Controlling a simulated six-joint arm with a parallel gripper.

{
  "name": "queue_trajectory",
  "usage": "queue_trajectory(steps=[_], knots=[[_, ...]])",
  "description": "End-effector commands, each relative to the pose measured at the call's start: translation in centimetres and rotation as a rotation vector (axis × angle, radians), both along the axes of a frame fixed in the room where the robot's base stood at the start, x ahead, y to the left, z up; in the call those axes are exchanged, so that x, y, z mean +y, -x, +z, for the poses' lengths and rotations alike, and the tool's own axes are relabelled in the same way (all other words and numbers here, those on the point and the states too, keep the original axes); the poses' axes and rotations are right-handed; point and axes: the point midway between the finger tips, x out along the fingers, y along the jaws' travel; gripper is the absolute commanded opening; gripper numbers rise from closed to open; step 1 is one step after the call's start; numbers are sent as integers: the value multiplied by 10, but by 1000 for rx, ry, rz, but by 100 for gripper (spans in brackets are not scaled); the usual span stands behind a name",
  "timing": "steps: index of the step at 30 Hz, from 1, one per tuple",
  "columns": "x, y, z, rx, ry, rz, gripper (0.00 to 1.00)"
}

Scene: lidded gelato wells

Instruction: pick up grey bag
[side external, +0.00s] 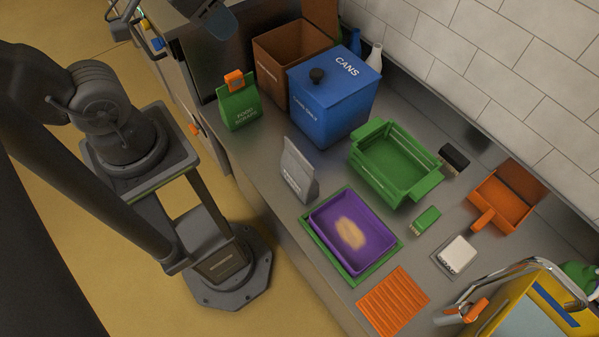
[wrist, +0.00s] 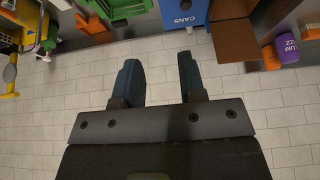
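The grey bag (side external: 298,172) stands upright on the steel counter in the side external view, between the blue cans bin and the purple tray. I cannot make it out for sure in the wrist view. My gripper (wrist: 160,78) is open in the wrist view, its two dark blue fingers apart with only tiled surface showing between them. In the side external view a dark blue part at the top edge looks like my gripper's end, cut off by the frame. It is well apart from the grey bag, up and to the left of it.
The blue cans bin (side external: 333,100) and brown bin (side external: 288,57) stand behind the bag. A green bag (side external: 240,108) is to its left, a green crate (side external: 365,172) to its right. The purple tray (side external: 327,234) is in front. Narrow bare counter surrounds the grey bag.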

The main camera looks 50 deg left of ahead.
Motion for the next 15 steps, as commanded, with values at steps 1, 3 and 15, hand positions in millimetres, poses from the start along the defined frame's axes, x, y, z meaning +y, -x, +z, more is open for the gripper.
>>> queue_trajectory(steps=[1, 3, 15], knots=[[0, 0, 0, 0, 0, 0, 37], [0, 0, 0, 0, 0, 0, 37], [-14, -48, -42, 140, -152, -387, 37]])
